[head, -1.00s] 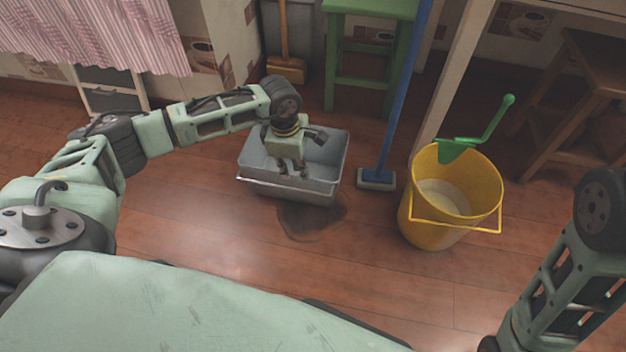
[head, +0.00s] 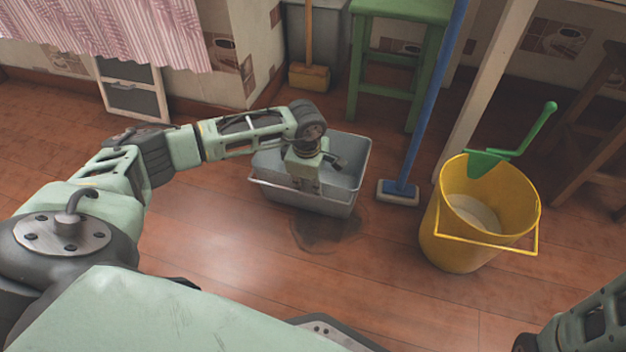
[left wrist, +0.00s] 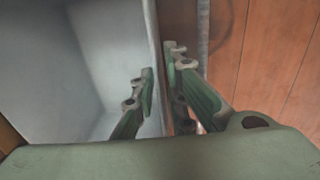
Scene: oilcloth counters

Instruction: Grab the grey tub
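The grey tub (head: 348,157) stands on the wooden floor, with a thin handle along its near side. My left gripper (head: 307,186) points down at the tub's near wall. In the left wrist view the tub's pale inside (left wrist: 100,60) fills the left. The fingers of my left gripper (left wrist: 158,80) are drawn together with the tub's wall between them, one finger inside and one outside. They look closed on the wall, and the tub still rests on the floor. My right gripper is out of view; only part of my right arm shows at the lower right.
A yellow bucket (head: 450,235) with a green-handled tool (head: 488,165) stands right of the tub. A blue-handled mop (head: 398,193) stands between them. A green stool (head: 398,95) is behind. A dark wet patch (head: 328,230) lies in front; the floor nearer me is clear.

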